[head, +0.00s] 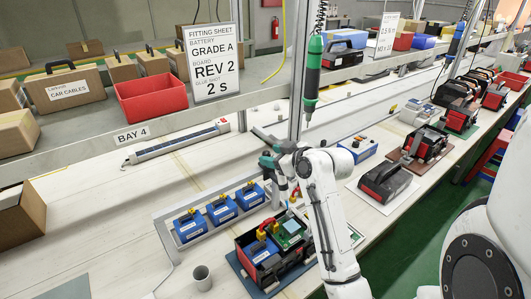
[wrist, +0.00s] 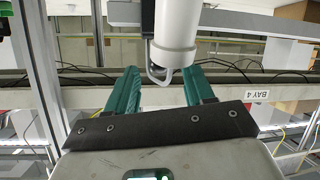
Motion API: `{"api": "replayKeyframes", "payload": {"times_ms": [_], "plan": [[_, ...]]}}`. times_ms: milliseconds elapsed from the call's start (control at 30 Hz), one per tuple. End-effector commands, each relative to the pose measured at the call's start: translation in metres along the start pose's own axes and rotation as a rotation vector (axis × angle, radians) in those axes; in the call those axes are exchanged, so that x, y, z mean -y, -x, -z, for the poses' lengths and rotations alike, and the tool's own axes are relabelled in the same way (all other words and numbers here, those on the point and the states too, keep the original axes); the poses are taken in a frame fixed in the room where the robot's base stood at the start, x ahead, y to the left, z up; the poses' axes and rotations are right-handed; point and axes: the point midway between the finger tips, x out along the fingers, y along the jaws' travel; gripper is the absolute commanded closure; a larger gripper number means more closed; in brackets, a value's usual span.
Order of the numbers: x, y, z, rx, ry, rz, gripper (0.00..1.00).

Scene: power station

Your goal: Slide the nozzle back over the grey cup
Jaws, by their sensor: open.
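The grey cup (head: 202,278) stands upright on the bench at the lower left of the head view. My gripper (head: 267,148) is above the bench, behind the tray of blue batteries and apart from the cup. In the wrist view my gripper (wrist: 165,90) has its two green fingers spread wide. A white cylinder (wrist: 177,28) with a small metal loop at its end shows between them. It may be part of the nozzle; I cannot tell whether the fingers touch it. I cannot make out the nozzle clearly in the head view, where my arm hides part of that area.
A grey tray (head: 168,243) holds several blue batteries. An open black and red case (head: 272,285) with a green board stands beside the cup. A green-black tool (head: 312,75) hangs overhead. The back shelf (head: 75,127) runs behind.

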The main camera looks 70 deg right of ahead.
Motion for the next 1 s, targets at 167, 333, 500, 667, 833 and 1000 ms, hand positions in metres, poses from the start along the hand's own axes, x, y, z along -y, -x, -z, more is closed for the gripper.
{"api": "replayKeyframes", "payload": {"times_ms": [167, 333, 500, 667, 833, 1000], "plan": [[0.0, -0.024, 0.001, 0.002, 0.001, 0.001, 0.47], [0.0, -0.034, -0.001, 0.002, 0.0, 0.0, 0.47], [0.001, -0.036, -0.001, 0.001, 0.0, 0.0, 0.47], [0.001, -0.036, -0.001, 0.001, 0.0, 0.0, 0.51], [0.001, -0.035, 0.0, 0.001, 0.0, 0.0, 0.68], [0.001, -0.035, -0.001, 0.001, 0.0, 0.0, 0.84]]}}
